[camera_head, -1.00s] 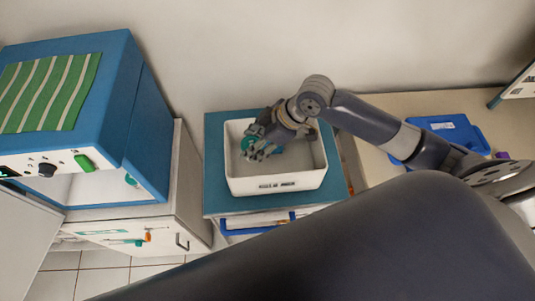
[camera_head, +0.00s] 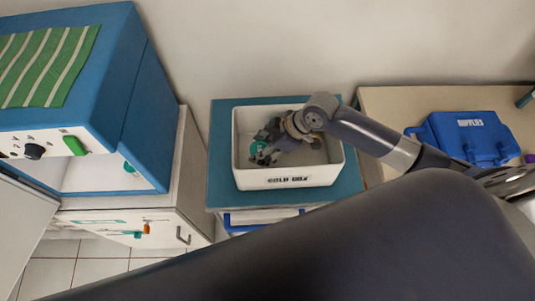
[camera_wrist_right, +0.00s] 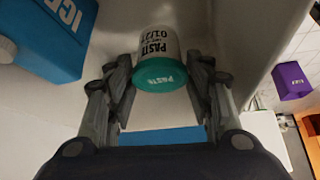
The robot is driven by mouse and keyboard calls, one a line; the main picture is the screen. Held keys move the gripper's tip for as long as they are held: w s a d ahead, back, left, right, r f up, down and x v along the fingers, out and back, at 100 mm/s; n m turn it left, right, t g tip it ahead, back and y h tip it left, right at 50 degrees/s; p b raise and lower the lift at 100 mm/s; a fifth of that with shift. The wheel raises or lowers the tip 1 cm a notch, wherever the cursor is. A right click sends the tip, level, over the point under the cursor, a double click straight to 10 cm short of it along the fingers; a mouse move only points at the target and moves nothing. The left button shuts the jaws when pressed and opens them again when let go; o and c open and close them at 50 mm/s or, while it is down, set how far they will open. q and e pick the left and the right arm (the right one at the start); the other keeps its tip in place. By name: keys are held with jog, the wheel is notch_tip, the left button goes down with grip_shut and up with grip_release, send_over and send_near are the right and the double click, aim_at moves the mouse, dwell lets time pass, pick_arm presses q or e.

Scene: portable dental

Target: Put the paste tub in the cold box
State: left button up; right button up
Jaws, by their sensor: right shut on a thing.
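The paste tub (camera_wrist_right: 158,48) is white with a teal lid (camera_wrist_right: 160,74) and printed "PASTE". My right gripper (camera_head: 260,156) is shut on it, with one finger on each side in the right wrist view (camera_wrist_right: 160,92). The cold box (camera_head: 318,179) is an open white bin labelled "COLD BOX". The gripper and tub are within its rim, toward its left side; whether the tub touches the floor cannot be told. My left gripper is not in view.
A blue ice pack (camera_wrist_right: 60,35) and a white cap are close by in the right wrist view. The cold box stands on a teal-topped cabinet (camera_head: 220,150). A blue machine (camera_head: 120,100) stands left, and a blue case (camera_head: 465,140) lies on the right counter.

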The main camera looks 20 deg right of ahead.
notch_tip(320, 180, down, 4)
jog(key=shift+r+p, duration=0.1)
jog(key=shift+p, duration=0.2)
jog(key=shift+f, duration=0.55)
jog(key=shift+f, duration=0.1)
jog(key=o, duration=0.8)
jog(key=shift+c, duration=0.2)
jog(key=shift+d+r, duration=0.2)
jog(key=shift+r, duration=0.1)
jog(key=b+v, duration=0.1)
jog(key=v, duration=1)
jog(key=shift+r+b, duration=0.25)
jog(key=shift+b, duration=0.1)
